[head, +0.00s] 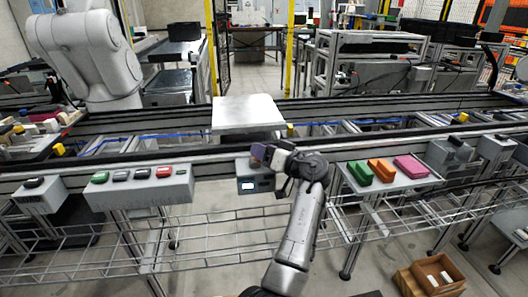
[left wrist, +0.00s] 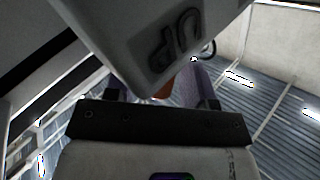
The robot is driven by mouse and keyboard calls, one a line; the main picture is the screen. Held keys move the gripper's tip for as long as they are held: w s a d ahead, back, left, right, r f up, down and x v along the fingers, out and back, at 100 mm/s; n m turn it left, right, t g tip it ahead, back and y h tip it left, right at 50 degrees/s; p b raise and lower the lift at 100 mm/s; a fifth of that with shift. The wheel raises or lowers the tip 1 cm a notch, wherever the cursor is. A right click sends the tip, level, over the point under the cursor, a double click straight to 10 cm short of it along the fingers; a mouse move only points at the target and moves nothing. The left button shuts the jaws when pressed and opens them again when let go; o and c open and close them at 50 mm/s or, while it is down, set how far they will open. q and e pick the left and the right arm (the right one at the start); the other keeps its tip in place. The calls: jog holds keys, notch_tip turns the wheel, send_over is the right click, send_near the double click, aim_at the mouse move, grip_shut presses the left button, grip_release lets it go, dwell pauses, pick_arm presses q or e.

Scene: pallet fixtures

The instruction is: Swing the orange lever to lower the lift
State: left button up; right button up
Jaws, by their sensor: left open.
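The lift (head: 248,113) shows in the head view as a pale square plate at the conveyor's middle, raised above the rails. A grey control box (head: 246,184) with a small lit panel is on the conveyor's front side. In the left wrist view, the box (left wrist: 178,42) fills the top and carries the letters UP. The orange lever (left wrist: 164,89) shows only as a small patch below its edge, between my fingers; the rest is hidden. My left gripper (head: 267,155) is open at the box, its fingers on either side of the lever; contact cannot be told. My right gripper is out of view.
A button box (head: 138,188) stands to the left. A tray with green, orange and pink blocks (head: 380,171) is to the right. A wire rack (head: 220,242) runs below the conveyor. A cardboard box (head: 436,276) is on the floor at lower right.

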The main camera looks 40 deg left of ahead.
pick_arm(q)
jog(key=shift+c, duration=0.3)
grip_shut()
